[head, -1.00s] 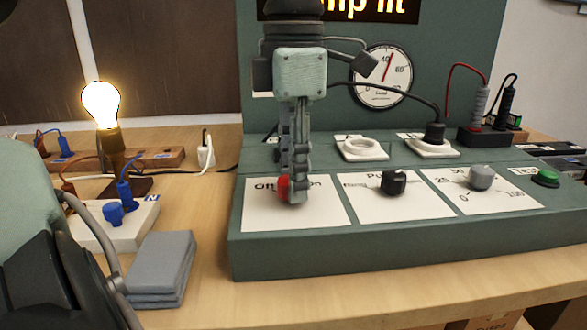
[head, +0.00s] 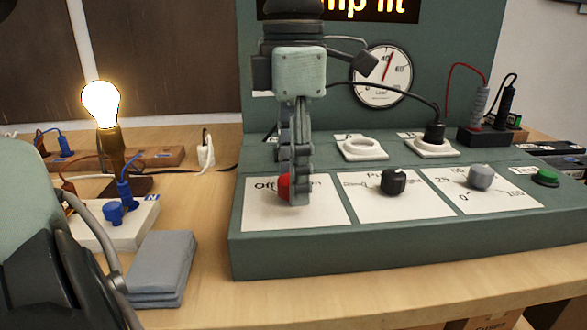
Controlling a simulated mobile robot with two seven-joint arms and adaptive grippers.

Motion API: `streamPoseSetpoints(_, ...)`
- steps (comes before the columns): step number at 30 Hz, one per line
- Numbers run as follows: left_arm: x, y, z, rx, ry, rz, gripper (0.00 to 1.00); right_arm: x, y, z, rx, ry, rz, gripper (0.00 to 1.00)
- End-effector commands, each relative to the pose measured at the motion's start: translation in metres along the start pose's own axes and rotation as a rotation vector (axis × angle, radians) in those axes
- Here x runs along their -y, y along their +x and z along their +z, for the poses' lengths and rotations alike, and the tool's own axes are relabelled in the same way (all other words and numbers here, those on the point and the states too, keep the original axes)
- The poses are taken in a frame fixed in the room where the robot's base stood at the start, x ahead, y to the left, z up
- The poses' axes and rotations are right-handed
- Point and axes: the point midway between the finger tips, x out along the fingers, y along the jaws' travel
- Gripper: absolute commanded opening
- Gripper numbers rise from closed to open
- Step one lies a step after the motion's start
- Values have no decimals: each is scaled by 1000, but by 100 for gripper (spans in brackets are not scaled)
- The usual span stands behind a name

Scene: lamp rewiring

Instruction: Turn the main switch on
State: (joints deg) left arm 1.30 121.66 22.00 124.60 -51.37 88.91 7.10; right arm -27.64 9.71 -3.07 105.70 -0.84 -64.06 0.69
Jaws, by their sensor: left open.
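The main switch (head: 284,187) shows as a red lever on a white panel (head: 263,216) marked "Off" at left and "On" at right. My left gripper (head: 299,198) reaches down over this panel, its fingers pointing down just right of the red lever. It is open and seen edge-on, so the finger gap is hard to see. The fingers cover part of the lever and the lettering between "Off" and "On". I cannot tell whether they touch the lever. The bulb (head: 101,104) at left glows. My right gripper is not in view.
The green console (head: 400,250) also carries a black knob (head: 394,181), a grey knob (head: 481,177), a green button (head: 545,177) and a dial (head: 382,76). A black plug (head: 434,134) sits in a socket. Grey folded cloth (head: 160,268) lies left of the console.

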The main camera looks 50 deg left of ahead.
Motion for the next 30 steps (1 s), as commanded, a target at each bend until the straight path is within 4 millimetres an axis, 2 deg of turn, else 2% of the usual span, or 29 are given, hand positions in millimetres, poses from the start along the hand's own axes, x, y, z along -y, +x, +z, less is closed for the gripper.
streamPoseSetpoints(5,0,-8,0,0,-1,2,53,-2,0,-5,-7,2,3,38)
streamPoseSetpoints(8,0,-24,0,2,-3,4,53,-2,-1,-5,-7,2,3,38)
streamPoseSetpoints(15,0,-75,1,3,-2,3,53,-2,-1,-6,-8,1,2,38)
streamPoseSetpoints(21,0,-108,0,1,-2,2,53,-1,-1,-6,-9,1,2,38)
streamPoseSetpoints(25,0,-118,0,0,-1,1,53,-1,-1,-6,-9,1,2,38)
streamPoseSetpoints(30,0,-121,0,0,0,1,53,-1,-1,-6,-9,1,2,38)
